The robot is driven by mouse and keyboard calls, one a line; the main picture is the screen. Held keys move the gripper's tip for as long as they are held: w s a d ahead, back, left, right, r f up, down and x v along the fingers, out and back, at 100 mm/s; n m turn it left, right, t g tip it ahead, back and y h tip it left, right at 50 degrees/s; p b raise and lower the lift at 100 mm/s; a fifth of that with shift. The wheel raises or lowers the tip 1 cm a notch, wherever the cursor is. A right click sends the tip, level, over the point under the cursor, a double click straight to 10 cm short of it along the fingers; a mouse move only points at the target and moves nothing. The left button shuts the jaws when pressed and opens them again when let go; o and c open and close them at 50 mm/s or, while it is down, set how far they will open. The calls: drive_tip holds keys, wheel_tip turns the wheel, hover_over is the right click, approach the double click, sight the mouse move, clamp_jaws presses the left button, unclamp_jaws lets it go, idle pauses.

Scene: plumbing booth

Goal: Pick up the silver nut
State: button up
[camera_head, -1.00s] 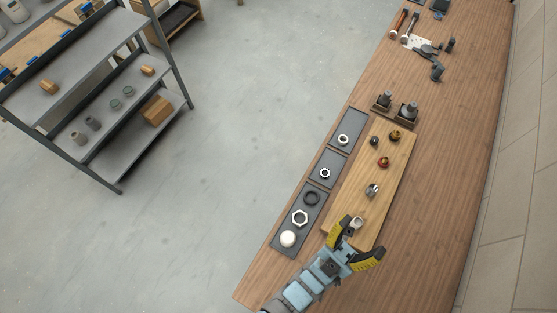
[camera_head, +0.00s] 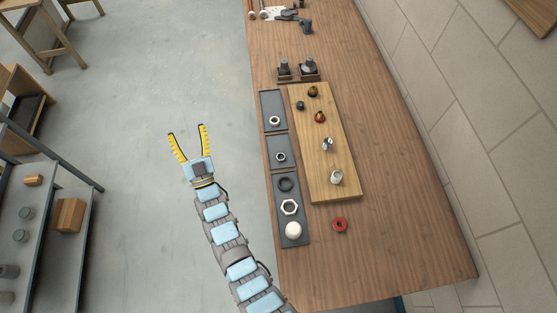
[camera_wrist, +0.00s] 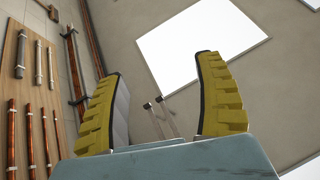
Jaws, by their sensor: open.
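A smaller silver nut (camera_head: 281,156) lies in the middle tray, and a silver ring-like piece (camera_head: 274,120) lies in the far tray. I cannot tell which one the task means. My gripper (camera_head: 188,146) is open and empty, left of the bench and over the grey floor, apart from all the trays. In the wrist view its yellow fingers (camera_wrist: 160,100) are spread with nothing between them.
A wooden board (camera_head: 318,170) with several fittings lies right of the trays. A red ring (camera_head: 340,225) lies on the bench (camera_head: 400,230) near it. A metal shelf (camera_head: 60,250) stands at lower left. The wrist view faces bright ceiling panels (camera_wrist: 200,45) and wall pipes.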

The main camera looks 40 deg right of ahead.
drive_tip(key=w+d+f+n+g+y+b, duration=0.1)
drive_tip(key=w+d+f+g+y+b, duration=0.15)
drive_tip(key=w+d+f, duration=0.35)
drive_tip(key=w+d+f+n+g+y+b, duration=0.1)
drive_tip(key=w+d+f+g+y+b, duration=0.2)
drive_tip(key=w, duration=0.5)
drive_tip(key=w+d+f+n+g+y+b, duration=0.1)
drive_tip(key=w+d+f+g+b, duration=0.1)
drive_tip(key=w+d+f+g, duration=0.4)
drive_tip(key=n+g+y+b, duration=0.2)
drive_tip(key=g+b, duration=1)
drive_tip(key=b, duration=0.1)
hover_over(281, 159)
wheel_tip(281, 159, down, 8)
drive_tip(key=shift+t, duration=0.25)
drive_tip(key=shift+f+b, duration=0.4)
drive_tip(key=shift+f, duration=4.65)
